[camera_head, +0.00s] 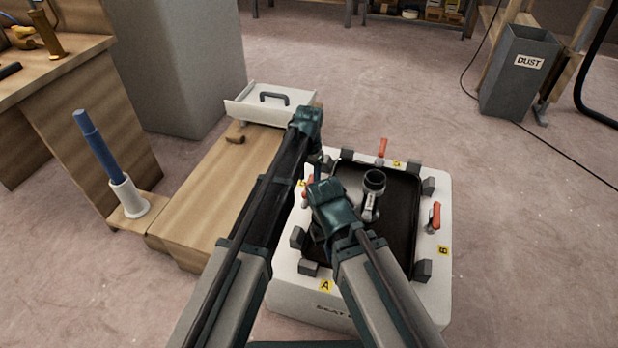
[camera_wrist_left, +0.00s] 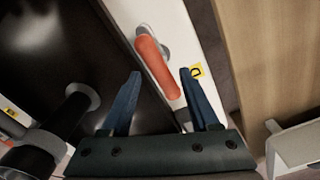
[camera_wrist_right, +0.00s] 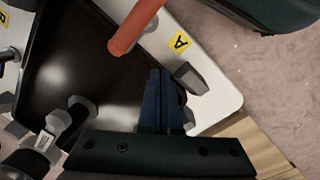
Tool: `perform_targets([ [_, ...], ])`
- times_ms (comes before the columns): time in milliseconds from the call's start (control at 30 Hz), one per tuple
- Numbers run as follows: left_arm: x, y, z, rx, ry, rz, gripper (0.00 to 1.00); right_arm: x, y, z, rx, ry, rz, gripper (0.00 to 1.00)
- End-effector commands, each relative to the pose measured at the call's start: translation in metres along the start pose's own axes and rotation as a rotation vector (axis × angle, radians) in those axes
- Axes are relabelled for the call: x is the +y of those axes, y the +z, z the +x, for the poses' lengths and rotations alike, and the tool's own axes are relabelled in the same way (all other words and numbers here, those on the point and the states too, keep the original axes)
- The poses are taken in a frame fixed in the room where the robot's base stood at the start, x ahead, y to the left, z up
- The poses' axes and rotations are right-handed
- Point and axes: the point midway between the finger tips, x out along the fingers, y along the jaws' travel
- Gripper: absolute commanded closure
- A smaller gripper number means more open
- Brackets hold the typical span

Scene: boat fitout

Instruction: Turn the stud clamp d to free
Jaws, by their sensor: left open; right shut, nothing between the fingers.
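The stud clamp d is a red handle on a grey pivot, next to a yellow D label (camera_wrist_left: 196,71) on the white rim. In the left wrist view the clamp d handle (camera_wrist_left: 157,66) lies between my left gripper's (camera_wrist_left: 161,74) open fingers; I cannot tell whether they touch it. In the head view my left gripper (camera_head: 317,172) is over the box's left rim, partly hiding that handle. My right gripper (camera_wrist_right: 160,74) is shut and empty over the dark panel (camera_wrist_right: 95,62), near the red clamp handle (camera_wrist_right: 134,26) by label A (camera_wrist_right: 179,42).
The white box (camera_head: 300,295) carries other red clamp handles at the right (camera_head: 434,216) and back (camera_head: 382,148), grey corner blocks and a central black port (camera_head: 374,182). A wooden bench (camera_head: 215,190) stands close on the left. A dust bin (camera_head: 516,75) stands back right; floor between is clear.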

Motion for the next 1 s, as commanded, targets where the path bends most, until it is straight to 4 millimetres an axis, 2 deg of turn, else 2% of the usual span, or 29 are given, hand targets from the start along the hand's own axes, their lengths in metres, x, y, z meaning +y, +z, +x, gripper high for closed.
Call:
perform_targets([
  [33, 0.000, 0.000, -0.017, 0.000, 0.000, 0.000, 0.39, 0.002, 0.001, -0.017, 0.000, 0.000, -0.001, 1.00],
  [500, 0.000, 0.000, -0.085, 0.000, 0.000, 0.001, 0.39, 0.009, 0.005, -0.084, -0.001, 0.001, -0.013, 1.00],
  [667, 0.000, 0.000, -0.092, 0.000, 0.000, 0.002, 0.39, 0.010, 0.005, -0.092, -0.002, 0.003, -0.011, 1.00],
  [1000, 0.000, 0.000, -0.091, 0.000, 0.000, 0.001, 0.39, 0.010, 0.005, -0.091, -0.002, 0.003, -0.010, 1.00],
])
